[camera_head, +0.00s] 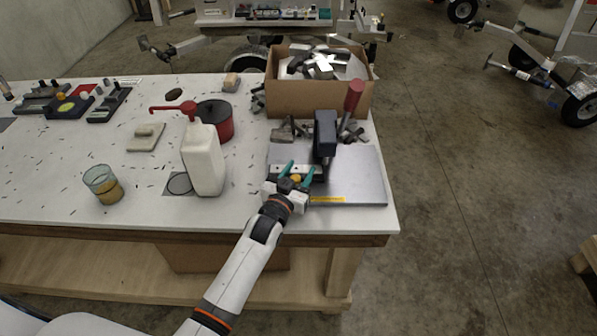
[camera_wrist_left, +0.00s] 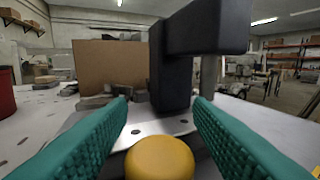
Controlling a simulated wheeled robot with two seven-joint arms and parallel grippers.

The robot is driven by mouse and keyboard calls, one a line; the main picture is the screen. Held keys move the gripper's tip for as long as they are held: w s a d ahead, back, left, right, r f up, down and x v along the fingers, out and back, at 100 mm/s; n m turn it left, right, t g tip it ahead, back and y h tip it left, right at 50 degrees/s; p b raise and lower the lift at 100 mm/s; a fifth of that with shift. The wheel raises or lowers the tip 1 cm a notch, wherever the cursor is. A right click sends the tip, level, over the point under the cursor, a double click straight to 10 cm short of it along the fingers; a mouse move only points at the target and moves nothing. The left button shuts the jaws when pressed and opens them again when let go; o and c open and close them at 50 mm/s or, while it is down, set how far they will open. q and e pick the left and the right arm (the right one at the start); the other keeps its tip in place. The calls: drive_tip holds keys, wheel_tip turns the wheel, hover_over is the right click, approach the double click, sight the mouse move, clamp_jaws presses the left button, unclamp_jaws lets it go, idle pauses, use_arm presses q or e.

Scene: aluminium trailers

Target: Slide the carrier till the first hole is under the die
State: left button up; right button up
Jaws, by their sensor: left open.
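A press with a black C-shaped frame (camera_head: 325,133) and a red-tipped lever (camera_head: 353,95) stands on a grey metal plate (camera_head: 362,178). In the left wrist view the black frame (camera_wrist_left: 172,70) rises ahead, and a grey ram (camera_wrist_left: 208,76) hangs from its arm. The carrier, a pale strip with dark holes (camera_wrist_left: 152,130), lies low before the frame. A yellow knob (camera_wrist_left: 160,158) is at its near side. My left gripper (camera_head: 297,170) is open, with its teal fingers on either side of the knob, seemingly not touching it. The die's lower end is hidden behind a finger.
A cardboard box (camera_head: 315,97) of metal parts stands behind the press, with loose metal pieces (camera_head: 288,130) before it. A white pump bottle (camera_head: 203,160), a red pot (camera_head: 216,120) and a glass (camera_head: 104,185) stand to the left. The table's right edge is near the plate.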

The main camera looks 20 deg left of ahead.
drive_tip(key=shift+s, duration=0.15)
use_arm(q)
drive_tip(key=shift+c, duration=0.7)
drive_tip(key=c, duration=0.3)
clamp_jaws()
drive_tip(key=shift+w+d, duration=0.2)
drive_tip(key=shift+d, duration=0.5)
drive_tip(key=shift+w+d, duration=0.15)
drive_tip(key=shift+d, duration=0.5)
drive_tip(key=shift+o, duration=2.2)
unclamp_jaws()
drive_tip(key=shift+a, duration=0.1)
use_arm(e)
drive_tip(key=shift+s+f, duration=0.2)
drive_tip(key=shift+s, duration=0.05)
use_arm(q)
drive_tip(key=shift+s, duration=0.1)
